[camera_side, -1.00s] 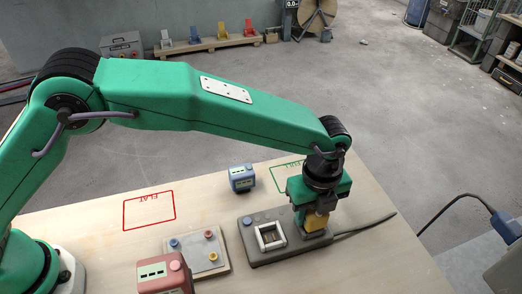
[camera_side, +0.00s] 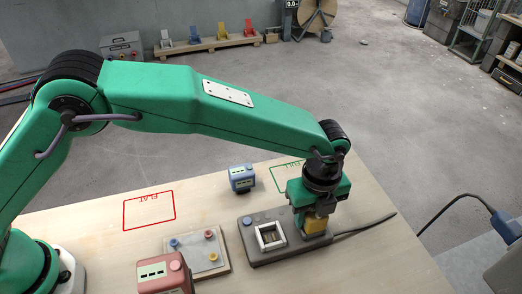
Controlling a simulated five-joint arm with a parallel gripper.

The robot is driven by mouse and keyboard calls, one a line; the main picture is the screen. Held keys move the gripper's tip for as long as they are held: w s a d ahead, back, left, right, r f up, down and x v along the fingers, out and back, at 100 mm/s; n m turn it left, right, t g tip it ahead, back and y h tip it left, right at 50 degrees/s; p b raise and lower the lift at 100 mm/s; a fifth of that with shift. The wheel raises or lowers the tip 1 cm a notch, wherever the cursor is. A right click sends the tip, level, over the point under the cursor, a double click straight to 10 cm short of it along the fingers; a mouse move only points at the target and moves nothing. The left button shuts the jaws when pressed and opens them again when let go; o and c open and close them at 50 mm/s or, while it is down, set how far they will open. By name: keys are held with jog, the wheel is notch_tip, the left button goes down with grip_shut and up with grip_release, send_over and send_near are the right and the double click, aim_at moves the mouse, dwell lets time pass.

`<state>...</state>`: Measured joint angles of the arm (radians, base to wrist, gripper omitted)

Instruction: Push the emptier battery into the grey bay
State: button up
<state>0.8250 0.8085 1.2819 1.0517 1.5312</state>
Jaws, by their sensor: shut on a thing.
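My gripper (camera_side: 317,214) is shut on a yellow block (camera_side: 316,224), which looks like a battery, at the right end of a dark grey charger-like base (camera_side: 290,256). The jaws hide much of the block, and I cannot tell how deep it sits. An open bay with a pale frame (camera_side: 270,236) shows at the base's left end. A blue battery (camera_side: 241,178) stands behind the base, and a red battery (camera_side: 165,275) stands at the front edge of the picture.
A pale plate with red and blue knobs (camera_side: 212,264) lies left of the base. The table has an empty red outline marked FLAT (camera_side: 150,210) and a green outline marked FULL (camera_side: 285,178), partly hidden. A black cable (camera_side: 365,227) leaves the base rightward.

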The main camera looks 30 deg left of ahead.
jog(key=shift+f, duration=0.1)
jog(key=o, duration=1)
jog(key=shift+r, duration=3.9)
